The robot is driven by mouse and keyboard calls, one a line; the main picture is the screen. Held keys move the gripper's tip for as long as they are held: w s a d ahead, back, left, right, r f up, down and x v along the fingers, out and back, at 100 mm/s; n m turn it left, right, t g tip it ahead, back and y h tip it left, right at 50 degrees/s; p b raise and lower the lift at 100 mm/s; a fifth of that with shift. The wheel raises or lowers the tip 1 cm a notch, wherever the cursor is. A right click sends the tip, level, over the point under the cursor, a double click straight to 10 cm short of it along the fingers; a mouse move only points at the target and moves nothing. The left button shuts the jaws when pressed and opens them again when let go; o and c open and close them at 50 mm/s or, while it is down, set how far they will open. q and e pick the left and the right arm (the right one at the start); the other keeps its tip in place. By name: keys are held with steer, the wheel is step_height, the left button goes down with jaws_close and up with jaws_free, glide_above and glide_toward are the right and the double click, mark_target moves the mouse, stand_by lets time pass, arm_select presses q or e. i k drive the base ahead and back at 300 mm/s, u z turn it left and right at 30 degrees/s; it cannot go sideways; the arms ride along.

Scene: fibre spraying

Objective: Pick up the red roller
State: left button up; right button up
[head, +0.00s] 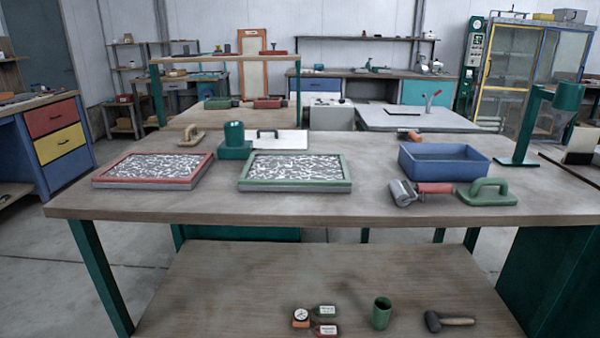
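The roller with a red handle (434,188) lies on the near wooden workbench, right of the middle. Its grey cylinder (403,193) points left and its handle points right. It lies in front of the blue tray and left of a green float with a handle (487,192), close to it. Neither of my grippers is in the head view.
A blue tray (444,162), a red-framed tray (154,168) and a green-framed tray (295,171) stand on the bench. A green lamp-like stand (519,150) rises at the right. The lower shelf holds a mallet (448,321) and green cup (382,313). The bench front is clear.

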mark_target(422, 189)
steer(key=z, duration=2.2)
steer(key=i, duration=1.85)
steer(key=u, duration=3.2)
